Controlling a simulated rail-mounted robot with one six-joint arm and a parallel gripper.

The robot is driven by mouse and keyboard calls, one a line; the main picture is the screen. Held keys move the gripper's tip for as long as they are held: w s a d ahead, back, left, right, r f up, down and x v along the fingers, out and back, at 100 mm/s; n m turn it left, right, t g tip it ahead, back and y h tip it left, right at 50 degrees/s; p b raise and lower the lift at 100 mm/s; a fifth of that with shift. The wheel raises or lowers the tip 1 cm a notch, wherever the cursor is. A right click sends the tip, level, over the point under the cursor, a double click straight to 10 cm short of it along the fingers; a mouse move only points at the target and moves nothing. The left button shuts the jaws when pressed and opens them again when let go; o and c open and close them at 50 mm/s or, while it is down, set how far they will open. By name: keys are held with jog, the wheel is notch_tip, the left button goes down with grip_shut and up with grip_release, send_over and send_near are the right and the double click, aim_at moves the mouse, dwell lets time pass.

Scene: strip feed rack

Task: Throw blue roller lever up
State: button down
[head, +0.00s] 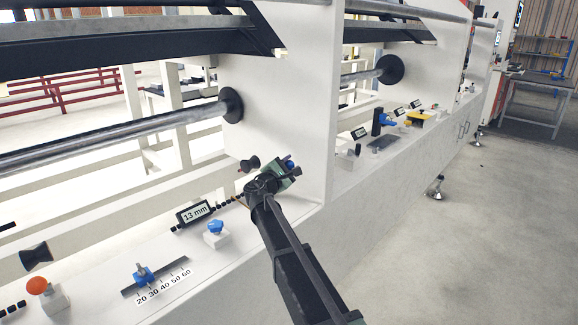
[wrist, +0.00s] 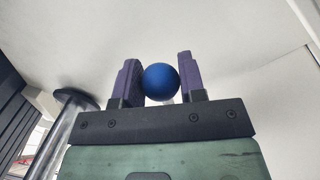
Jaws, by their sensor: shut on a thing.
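The blue roller lever shows as a round blue ball (wrist: 161,82) in the wrist view, between the two purple fingers of my gripper (wrist: 160,85). The gripper is shut on the ball, with a finger on each side. In the head view my gripper (head: 287,168) is at the white panel ledge, with a bit of the blue ball (head: 290,164) showing at its tip. The lever's stem and base are mostly hidden, so I cannot tell its tilt.
Left of my arm on the ledge are a blue knob (head: 215,227), a 13 mm display (head: 194,212), a blue slider (head: 142,274) on a scale and an orange button (head: 38,286). A white upright panel (head: 290,90) stands close behind the gripper. The floor at right is clear.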

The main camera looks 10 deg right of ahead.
jog(key=shift+s+f, duration=0.1)
jog(key=shift+s, duration=0.05)
jog(key=c, duration=0.7)
grip_release()
notch_tip(320, 180, up, 20)
jog(key=p, duration=2)
